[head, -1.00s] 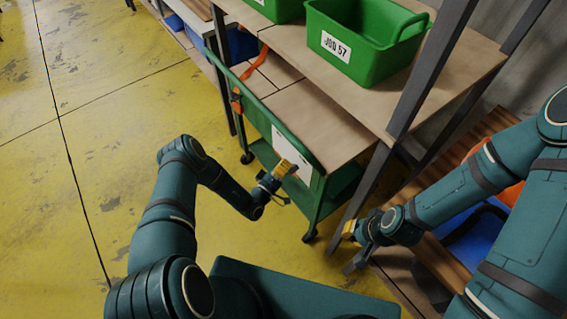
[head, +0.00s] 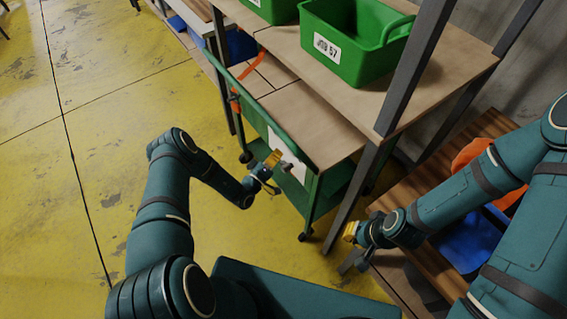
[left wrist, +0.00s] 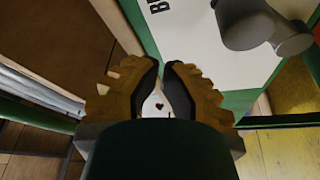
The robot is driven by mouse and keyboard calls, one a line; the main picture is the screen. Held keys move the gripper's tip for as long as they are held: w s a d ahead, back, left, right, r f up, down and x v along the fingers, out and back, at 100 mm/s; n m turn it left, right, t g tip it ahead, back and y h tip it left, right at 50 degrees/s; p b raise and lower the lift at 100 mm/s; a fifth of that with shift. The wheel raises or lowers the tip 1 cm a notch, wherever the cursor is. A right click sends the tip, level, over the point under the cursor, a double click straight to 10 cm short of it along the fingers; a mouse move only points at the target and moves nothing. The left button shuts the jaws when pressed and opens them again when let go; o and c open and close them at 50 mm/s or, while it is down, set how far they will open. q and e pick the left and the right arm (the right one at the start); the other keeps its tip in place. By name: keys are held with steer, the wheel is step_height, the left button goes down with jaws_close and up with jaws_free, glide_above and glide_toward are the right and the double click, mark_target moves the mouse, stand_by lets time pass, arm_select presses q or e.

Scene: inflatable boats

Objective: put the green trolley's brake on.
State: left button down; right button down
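The green trolley (head: 311,203) stands on castors, partly under the shelf, with a white panel (head: 290,160) on its near side. In the left wrist view, the white panel (left wrist: 196,38) shows part of a dark letter, and a grey rounded lever or knob (left wrist: 262,28) lies in front of it. I cannot tell if this is the brake. My left gripper (head: 274,158) is beside the panel; in its wrist view its fingertips (left wrist: 164,66) nearly meet, with nothing clearly held. My right gripper (head: 350,236) is near the shelf leg, its fingers unclear.
A shelf unit with dark metal legs (head: 345,196) rises over the trolley and carries green bins (head: 352,48). An orange piece (head: 235,102) is at the trolley's far end. Open yellow floor (head: 100,150) lies left.

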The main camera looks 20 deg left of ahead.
arm_select(q)
steer(key=a+f+v, duration=0.1)
steer(key=v, duration=0.8)
steer(key=shift+a+p, duration=0.3)
steer(key=shift+p, duration=0.05)
steer(key=shift+f, duration=0.1)
